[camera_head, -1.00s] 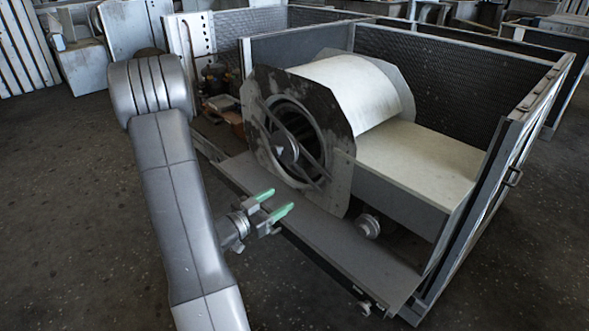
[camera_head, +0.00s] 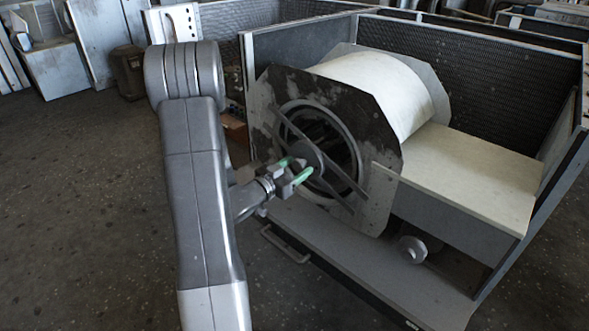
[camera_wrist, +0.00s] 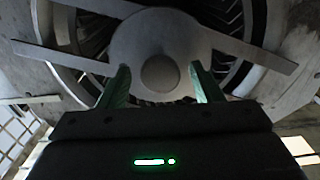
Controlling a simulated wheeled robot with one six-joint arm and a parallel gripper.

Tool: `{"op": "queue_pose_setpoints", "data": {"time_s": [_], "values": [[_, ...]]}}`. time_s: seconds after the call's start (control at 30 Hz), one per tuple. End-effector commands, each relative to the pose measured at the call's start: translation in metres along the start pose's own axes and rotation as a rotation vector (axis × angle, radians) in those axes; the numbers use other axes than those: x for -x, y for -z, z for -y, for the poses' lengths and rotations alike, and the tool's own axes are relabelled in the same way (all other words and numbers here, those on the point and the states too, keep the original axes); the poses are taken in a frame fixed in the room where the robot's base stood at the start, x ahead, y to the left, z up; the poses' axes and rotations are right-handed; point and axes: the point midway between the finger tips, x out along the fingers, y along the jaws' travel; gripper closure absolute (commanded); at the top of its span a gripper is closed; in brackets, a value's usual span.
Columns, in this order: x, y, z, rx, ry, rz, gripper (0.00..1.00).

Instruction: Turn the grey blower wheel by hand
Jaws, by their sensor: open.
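The grey blower wheel sits inside the round opening of the blower housing (camera_head: 385,105). Its vanes show dark behind a diagonal brace in the head view. In the wrist view the vanes (camera_wrist: 225,18) show behind the brace arms, around a round grey hub (camera_wrist: 160,72). My gripper (camera_head: 295,172) is open, with green-tipped fingers in front of the hub. In the wrist view the two fingers (camera_wrist: 160,85) stand left and right of the hub's centre, with nothing clearly held between them. Whether they touch the hub cannot be told.
The housing stands in an open metal cabinet with dark mesh-like walls (camera_head: 470,75). A grey sill (camera_head: 350,262) runs below the opening. A pale flat cover (camera_head: 475,175) lies right of the drum, and a small round part (camera_head: 412,250) sits below. Open floor (camera_head: 90,200) lies to the left.

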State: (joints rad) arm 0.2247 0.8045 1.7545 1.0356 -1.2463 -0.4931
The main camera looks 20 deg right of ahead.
Motion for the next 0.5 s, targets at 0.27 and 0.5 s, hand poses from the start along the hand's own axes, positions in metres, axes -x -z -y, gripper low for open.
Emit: {"op": "queue_pose_setpoints", "data": {"time_s": [0.27,0.5], "values": [[0.0004,0.0000,0.0001,0.000,0.000,0.000,0.74],[0.0005,-0.0002,0.0001,-0.002,0.000,0.000,1.00]]}}
